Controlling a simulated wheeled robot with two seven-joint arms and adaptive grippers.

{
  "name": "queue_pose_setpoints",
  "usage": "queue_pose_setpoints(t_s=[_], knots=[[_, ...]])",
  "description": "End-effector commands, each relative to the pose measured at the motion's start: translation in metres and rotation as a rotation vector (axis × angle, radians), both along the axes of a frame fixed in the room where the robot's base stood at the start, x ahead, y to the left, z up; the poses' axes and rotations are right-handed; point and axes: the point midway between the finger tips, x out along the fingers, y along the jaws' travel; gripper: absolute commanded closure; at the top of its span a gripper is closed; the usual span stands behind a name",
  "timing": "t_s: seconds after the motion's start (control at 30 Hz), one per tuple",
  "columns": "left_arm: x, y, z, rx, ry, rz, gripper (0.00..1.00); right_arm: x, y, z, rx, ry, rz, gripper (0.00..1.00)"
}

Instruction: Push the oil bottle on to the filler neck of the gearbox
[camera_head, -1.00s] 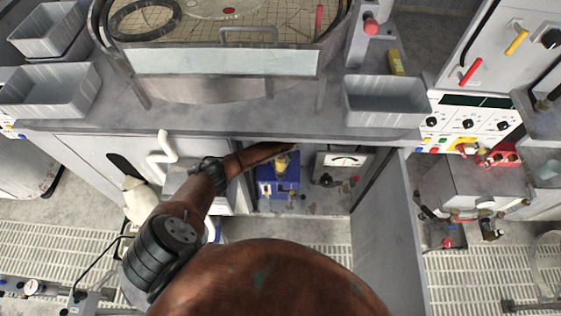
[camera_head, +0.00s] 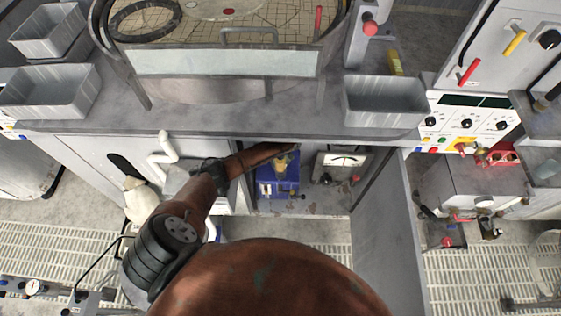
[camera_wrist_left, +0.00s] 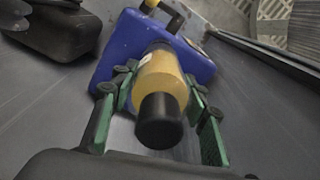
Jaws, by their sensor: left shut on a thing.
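The oil bottle is yellow with a black end. It shows in the left wrist view (camera_wrist_left: 160,88) and as a small yellow patch in the head view (camera_head: 281,164). The gearbox is a blue box (camera_head: 277,187) inside the open cabinet, also behind the bottle in the left wrist view (camera_wrist_left: 118,48). My left gripper (camera_wrist_left: 160,98) has its green-padded fingers shut on the bottle, one on each side. The bottle's far end is against or just over the gearbox. The filler neck is hidden, so I cannot tell how far it is seated. My right gripper is out of view.
The cabinet's open door (camera_head: 388,225) stands to the right of the gearbox. A meter box (camera_head: 342,162) sits beside the gearbox on the right. The worktop (camera_head: 230,118) hangs over the opening, with a grey bin (camera_head: 384,108) on it. A dark object (camera_wrist_left: 50,28) lies left of the gearbox.

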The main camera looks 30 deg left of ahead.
Motion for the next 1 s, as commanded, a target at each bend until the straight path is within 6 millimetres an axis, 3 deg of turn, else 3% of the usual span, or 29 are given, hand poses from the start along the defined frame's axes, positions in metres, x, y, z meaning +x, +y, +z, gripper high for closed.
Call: queue_pose_setpoints(t_s=[1.0], knots=[[0.001,0.000,-0.024,0.000,-0.001,0.000,0.94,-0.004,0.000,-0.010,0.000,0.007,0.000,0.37]])
